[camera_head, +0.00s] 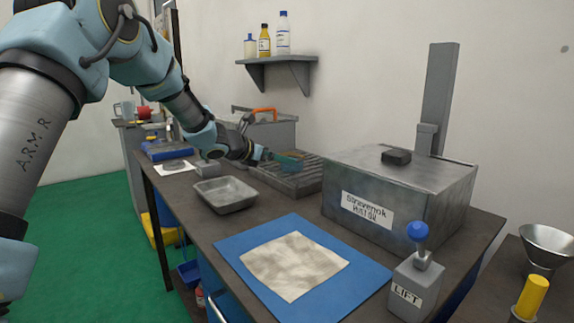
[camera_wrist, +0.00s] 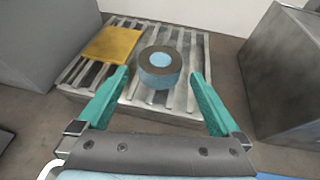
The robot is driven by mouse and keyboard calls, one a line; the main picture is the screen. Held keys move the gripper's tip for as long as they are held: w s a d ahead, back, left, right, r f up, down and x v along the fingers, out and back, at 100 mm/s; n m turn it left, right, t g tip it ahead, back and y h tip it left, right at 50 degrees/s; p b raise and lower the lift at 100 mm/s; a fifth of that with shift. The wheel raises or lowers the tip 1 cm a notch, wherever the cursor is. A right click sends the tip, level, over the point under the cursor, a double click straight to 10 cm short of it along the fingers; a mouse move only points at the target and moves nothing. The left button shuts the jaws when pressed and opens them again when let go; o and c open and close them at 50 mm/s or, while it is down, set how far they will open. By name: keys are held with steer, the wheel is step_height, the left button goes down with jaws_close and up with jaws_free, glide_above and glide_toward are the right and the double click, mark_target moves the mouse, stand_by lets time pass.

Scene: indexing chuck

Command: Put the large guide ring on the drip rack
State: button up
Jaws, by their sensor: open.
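A thick ring (camera_wrist: 161,79) with a dark top face and a light blue side lies flat on the slatted metal drip rack (camera_wrist: 187,50) in the wrist view. I take it for the large guide ring. My gripper (camera_wrist: 161,72) is open; its teal fingertips stand to either side of the ring with a gap at each side, and nothing is held. In the head view my gripper (camera_head: 284,158) is over the drip rack (camera_head: 290,186) at the back of the bench, and I cannot make out the ring there.
A yellow plate (camera_wrist: 112,45) lies on the rack left of the ring. A large grey tank (camera_head: 405,185) stands right of the rack, and a shallow grey tray (camera_head: 225,196) at its front left. A blue mat (camera_head: 233,243) with a stained cloth (camera_head: 293,265) lies in front.

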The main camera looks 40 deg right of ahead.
steer(key=v, duration=0.5)
steer(key=shift+a+r+b, duration=0.1)
steer(key=shift+b, duration=0.25)
